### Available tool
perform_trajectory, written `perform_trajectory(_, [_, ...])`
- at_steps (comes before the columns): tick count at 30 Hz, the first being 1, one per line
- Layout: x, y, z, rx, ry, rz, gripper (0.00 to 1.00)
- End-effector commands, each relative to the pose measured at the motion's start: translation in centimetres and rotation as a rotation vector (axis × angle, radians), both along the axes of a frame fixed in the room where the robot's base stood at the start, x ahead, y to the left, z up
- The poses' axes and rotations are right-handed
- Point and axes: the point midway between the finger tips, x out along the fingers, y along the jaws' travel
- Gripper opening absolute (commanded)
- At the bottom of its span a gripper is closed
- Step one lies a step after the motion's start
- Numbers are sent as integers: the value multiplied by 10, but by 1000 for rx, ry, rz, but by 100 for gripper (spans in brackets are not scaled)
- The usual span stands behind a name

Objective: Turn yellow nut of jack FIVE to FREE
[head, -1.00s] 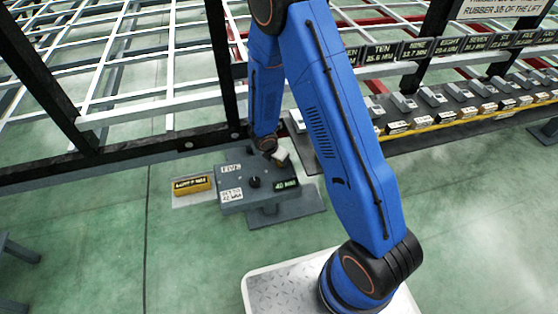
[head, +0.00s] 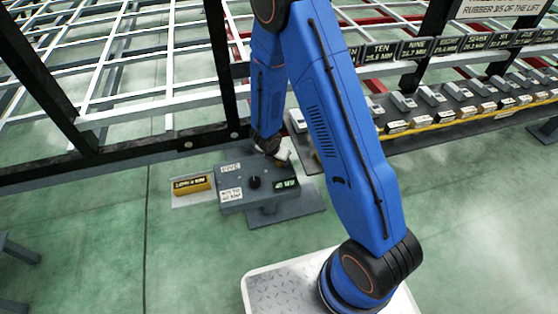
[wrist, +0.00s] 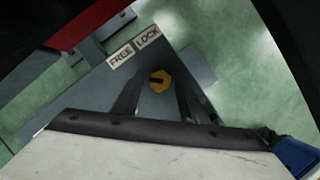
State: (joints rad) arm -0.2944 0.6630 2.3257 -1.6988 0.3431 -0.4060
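The yellow nut (wrist: 159,79) shows in the wrist view with a dark slot across it. It sits on a grey plate, below white labels reading FREE (wrist: 120,53) and LOCK (wrist: 148,36). My gripper (wrist: 157,88) is open, its two dark fingers apart on the left and right of the nut; I cannot tell whether they touch it. In the head view my gripper (head: 281,158) is at the back right corner of a grey control box (head: 236,200). The nut is not clear there, and the box's name plate (head: 230,167) is too blurred to read surely.
The box has a black knob (head: 254,182) and a green display (head: 286,184). A yellow block (head: 191,184) lies to its left. A dark frame rail (head: 120,162) runs behind. A rack of small labelled blocks (head: 470,112) stands at the right. Floor in front is clear.

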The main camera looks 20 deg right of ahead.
Motion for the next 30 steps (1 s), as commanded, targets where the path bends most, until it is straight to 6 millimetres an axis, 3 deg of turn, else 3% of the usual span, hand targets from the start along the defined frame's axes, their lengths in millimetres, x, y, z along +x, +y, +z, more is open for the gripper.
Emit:
perform_trajectory(14, [-2, 2, 8, 0, -3, -1, 45])
perform_trajectory(30, [-23, 23, 80, 0, -3, -1, 45])
